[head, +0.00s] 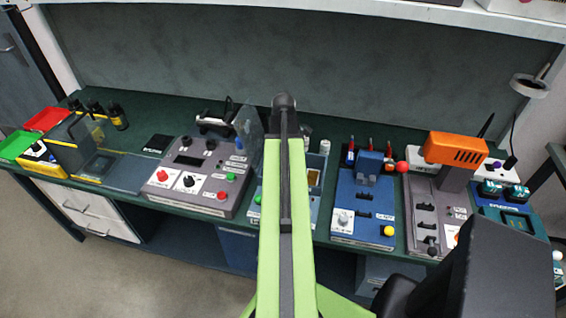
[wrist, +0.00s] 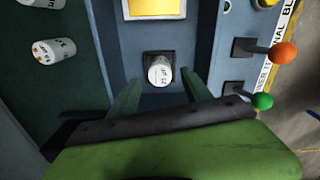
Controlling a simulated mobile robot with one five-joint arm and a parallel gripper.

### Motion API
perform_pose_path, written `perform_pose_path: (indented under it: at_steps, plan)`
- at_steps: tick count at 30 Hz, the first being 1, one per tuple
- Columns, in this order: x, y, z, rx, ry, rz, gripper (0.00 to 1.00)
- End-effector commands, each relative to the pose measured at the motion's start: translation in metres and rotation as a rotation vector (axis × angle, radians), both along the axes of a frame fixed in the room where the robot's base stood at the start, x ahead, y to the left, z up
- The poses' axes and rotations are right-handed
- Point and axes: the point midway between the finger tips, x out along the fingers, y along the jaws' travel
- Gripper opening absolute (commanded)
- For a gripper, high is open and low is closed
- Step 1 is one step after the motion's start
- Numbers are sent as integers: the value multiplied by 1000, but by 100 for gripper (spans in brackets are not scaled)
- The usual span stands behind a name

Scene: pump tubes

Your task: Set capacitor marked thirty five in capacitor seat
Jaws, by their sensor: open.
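My gripper (wrist: 160,76) is open in the wrist view, with one green finger on each side of a white cylindrical capacitor (wrist: 159,73). This capacitor stands in a dark square seat (wrist: 149,56) on the blue-grey panel. Its marking ends in µF, but I cannot read the number surely. No finger clearly touches it. Two more white capacitors are at the left, one (wrist: 54,51) with blurred print and one (wrist: 42,3) cut by the top edge. In the head view my arm hides the gripper and most of this panel (head: 313,205).
An orange-knobbed lever (wrist: 283,54) and a green-knobbed lever (wrist: 262,101) stand right of the gripper. A yellow-framed window (wrist: 155,9) is above the seat. In the head view a grey control box (head: 200,180) and a blue lever panel (head: 362,205) flank the work area.

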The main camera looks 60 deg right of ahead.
Motion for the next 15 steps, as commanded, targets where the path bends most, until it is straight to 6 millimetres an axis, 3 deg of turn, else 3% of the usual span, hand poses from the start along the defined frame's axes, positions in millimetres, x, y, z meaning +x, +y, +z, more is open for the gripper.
perform_pose_path:
  at_steps: [1, 6, 10, 15]
  plan:
    - [0, 0, 24, 0, 0, 0, 57]
    - [0, 0, 61, 0, 0, 0, 57]
    - [0, 0, 78, 0, 0, 0, 57]
    - [0, 0, 79, 0, 0, -1, 57]
